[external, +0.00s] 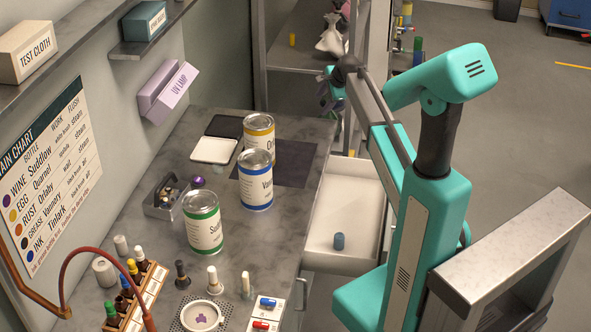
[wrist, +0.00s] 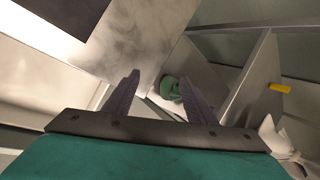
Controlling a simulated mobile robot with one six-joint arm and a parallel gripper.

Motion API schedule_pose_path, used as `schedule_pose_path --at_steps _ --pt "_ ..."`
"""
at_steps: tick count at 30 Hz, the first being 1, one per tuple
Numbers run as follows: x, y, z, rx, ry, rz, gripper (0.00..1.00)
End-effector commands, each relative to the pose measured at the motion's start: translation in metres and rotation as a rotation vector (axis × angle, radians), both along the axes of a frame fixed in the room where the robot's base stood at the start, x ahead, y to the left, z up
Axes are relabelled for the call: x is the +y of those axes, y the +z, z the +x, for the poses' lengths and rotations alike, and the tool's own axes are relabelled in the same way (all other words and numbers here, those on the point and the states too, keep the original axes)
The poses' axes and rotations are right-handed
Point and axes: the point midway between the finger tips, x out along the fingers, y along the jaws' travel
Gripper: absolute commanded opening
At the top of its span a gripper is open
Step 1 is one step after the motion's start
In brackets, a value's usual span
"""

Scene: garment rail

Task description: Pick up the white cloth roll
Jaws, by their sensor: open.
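Two short white cylinders stand at the left edge of the bench: a smaller one (external: 121,245) and a wider one (external: 103,271). Either may be the white cloth roll; I cannot tell which. No white roll is recognisable in the wrist view. My gripper (external: 325,90) is beyond the far right end of the bench, well away from both. In the wrist view my gripper (wrist: 160,86) has its dark fingers apart, with nothing held between them. A green rounded object (wrist: 168,88) shows past the fingers, lower down.
Three labelled cans, including a blue-banded one (external: 255,180), stand mid-bench. A bottle rack (external: 136,298) and several small bottles stand at the near end. An open drawer (external: 352,200) holds a blue cylinder (external: 339,241).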

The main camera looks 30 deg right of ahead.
Motion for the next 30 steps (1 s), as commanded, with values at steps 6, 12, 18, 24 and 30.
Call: schedule_pose_path --at_steps 6,12,18,24,30 --pt "0.086 0.043 0.018 0.044 0.044 -0.030 0.51" --pt "0.161 0.081 0.023 0.077 0.068 -0.062 0.51" --pt "0.233 0.117 0.021 0.104 0.082 -0.100 0.51" --pt "0.302 0.116 0.016 0.130 0.141 -0.169 0.51" --pt "0.365 0.098 0.009 0.149 0.231 -0.261 0.51"
